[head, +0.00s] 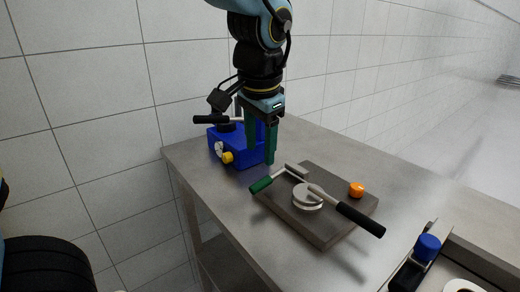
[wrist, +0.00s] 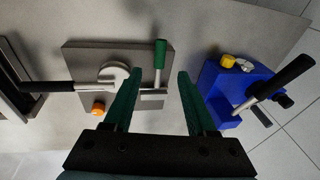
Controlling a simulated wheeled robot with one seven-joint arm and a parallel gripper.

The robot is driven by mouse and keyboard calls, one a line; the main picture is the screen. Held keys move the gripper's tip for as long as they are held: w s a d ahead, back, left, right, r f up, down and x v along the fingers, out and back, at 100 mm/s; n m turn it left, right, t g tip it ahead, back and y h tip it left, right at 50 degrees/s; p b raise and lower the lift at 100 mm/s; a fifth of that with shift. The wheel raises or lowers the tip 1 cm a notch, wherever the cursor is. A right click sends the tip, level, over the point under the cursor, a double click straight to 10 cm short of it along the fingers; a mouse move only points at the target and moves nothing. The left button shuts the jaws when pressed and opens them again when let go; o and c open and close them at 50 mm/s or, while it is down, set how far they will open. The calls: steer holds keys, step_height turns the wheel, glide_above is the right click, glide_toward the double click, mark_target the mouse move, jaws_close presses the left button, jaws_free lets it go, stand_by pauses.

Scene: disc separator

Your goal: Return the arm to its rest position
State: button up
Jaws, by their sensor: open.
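My gripper (head: 261,148) has two green fingers, spread apart with nothing between them. In the head view it hangs pointing down over the steel table (head: 180,151), in front of part of a blue block-shaped device (head: 240,155). In the wrist view the gripper (wrist: 158,92) shows at the bottom centre. A grey board (wrist: 85,62) lies to the left of its fingers, and the blue device (wrist: 222,85) lies to the right. The fingers appear apart from both, though contact is hard to judge. My arm comes down from the top of the head view.
On the board are a round metal disc (head: 307,197) with a black-handled lever (head: 358,219), a green-handled tool (head: 262,185) and an orange knob (head: 356,189). A blue-topped item (head: 428,246) stands at lower right. A tiled wall (head: 180,60) runs behind the table.

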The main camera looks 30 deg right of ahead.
steer(key=shift+w, duration=0.1)
steer(key=w+a+f+n, duration=0.3)
steer(key=a+n, duration=0.1)
steer(key=a, duration=0.5)
steer(key=w+a+f+n, duration=0.3)
steer(key=a+n, duration=0.2)
steer(key=a, duration=0.5)
steer(key=w+a+f+n+g+y, duration=0.1)
steer(key=w+a+f+n, duration=0.2)
steer(key=a, duration=0.7)
steer(key=shift+f+n, duration=0.3)
steer(key=shift+n, duration=0.9)
steer(key=shift+a, duration=0.1)
